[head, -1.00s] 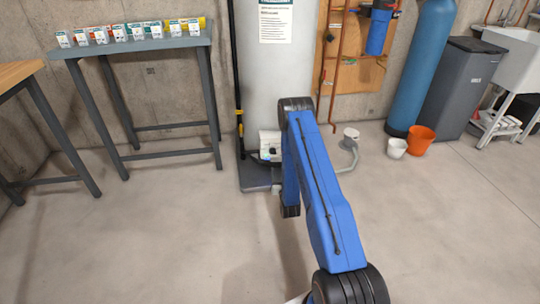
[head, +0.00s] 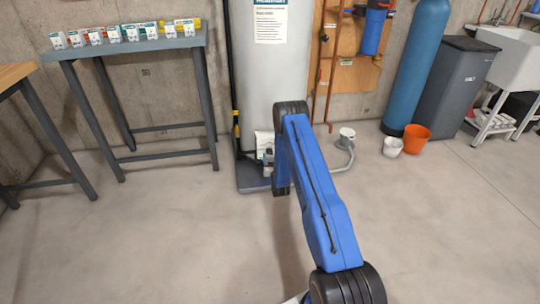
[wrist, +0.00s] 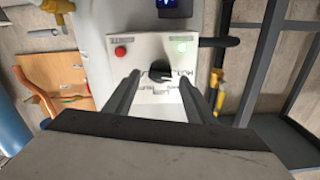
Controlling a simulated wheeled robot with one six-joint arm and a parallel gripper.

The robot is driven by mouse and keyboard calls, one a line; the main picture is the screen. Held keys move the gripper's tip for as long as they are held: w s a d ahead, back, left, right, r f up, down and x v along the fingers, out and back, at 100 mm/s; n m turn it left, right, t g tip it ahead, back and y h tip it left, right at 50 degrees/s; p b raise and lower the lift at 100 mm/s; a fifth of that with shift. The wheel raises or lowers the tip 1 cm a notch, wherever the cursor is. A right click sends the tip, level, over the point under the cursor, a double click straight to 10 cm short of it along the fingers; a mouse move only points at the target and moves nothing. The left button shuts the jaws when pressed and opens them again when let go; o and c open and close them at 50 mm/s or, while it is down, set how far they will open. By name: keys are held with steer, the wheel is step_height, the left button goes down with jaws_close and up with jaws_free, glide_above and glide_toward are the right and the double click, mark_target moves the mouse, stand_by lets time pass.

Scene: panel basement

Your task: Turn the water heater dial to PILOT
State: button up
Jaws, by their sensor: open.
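The water heater (head: 270,75) is a tall pale cylinder against the back wall in the head view. Its white control box (head: 263,141) shows low on its front, partly covered by my arm. In the wrist view the control panel (wrist: 140,50) faces me, with a round black dial (wrist: 159,71) in its lower middle. Lettering around the dial appears upside down and is partly hidden; I cannot tell which mark the dial points to. My gripper (wrist: 159,79) is open, its two dark fingers at either side of the dial. I cannot tell whether they touch it.
A grey workbench (head: 125,47) with several small boxes stands left. A white bucket (head: 392,147) and an orange bucket (head: 416,137) stand right. The concrete floor around me is mostly clear.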

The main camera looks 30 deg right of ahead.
mark_target(270, 154)
steer(key=shift+x, duration=1.7)
steer(key=shift+c, duration=0.6)
steer(key=c, duration=0.9)
